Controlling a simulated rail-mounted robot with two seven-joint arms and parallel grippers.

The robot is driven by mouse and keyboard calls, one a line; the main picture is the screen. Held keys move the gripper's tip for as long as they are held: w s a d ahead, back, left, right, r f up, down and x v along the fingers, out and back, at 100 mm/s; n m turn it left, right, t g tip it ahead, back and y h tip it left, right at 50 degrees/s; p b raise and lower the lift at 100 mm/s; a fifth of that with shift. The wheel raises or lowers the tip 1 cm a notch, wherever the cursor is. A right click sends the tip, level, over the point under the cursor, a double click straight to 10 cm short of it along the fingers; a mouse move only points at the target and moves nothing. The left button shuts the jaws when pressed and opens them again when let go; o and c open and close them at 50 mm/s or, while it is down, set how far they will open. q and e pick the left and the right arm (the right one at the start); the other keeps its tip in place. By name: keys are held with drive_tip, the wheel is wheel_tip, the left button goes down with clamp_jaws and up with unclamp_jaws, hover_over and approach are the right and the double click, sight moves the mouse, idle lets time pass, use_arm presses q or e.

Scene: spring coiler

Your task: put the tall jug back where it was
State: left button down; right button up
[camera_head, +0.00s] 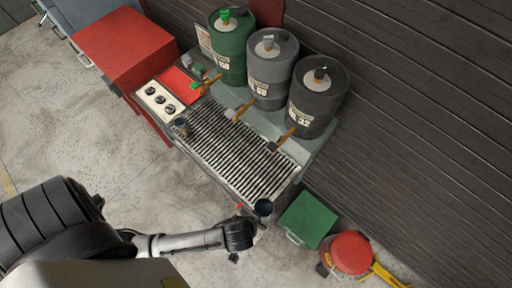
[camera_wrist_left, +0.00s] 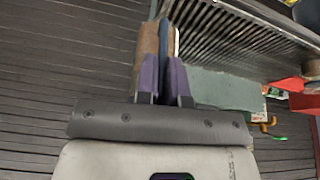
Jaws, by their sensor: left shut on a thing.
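My left gripper (camera_head: 251,217) is at the near right corner of the slatted drain rack (camera_head: 240,150). It is shut on a dark blue vessel (camera_head: 263,207), which I take to be the tall jug. In the left wrist view the purple fingers (camera_wrist_left: 162,80) close on a narrow blue piece (camera_wrist_left: 165,38), with the slatted rack to the right. In the head view the jug shows by its dark open top, and its height is hard to judge. A second small dark jug (camera_head: 181,125) stands at the rack's left end. My right gripper is out of view.
Green (camera_head: 229,50), grey (camera_head: 272,70) and black (camera_head: 316,97) drums with taps stand behind the rack. A panel with knobs (camera_head: 162,101) and a red cabinet (camera_head: 125,48) are at left. A green box (camera_head: 308,219) and a red round container (camera_head: 350,252) sit on the floor at right.

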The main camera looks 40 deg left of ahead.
use_arm(q)
drive_tip(key=w+a+f+m+p, duration=0.1)
drive_tip(key=w+a+f, duration=0.3)
drive_tip(key=a+f, duration=0.7)
drive_tip(key=shift+w, duration=0.4)
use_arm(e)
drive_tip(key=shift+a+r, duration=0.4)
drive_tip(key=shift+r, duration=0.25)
use_arm(q)
drive_tip(key=shift+f, duration=0.2)
drive_tip(key=c, duration=1.2)
unclamp_jaws()
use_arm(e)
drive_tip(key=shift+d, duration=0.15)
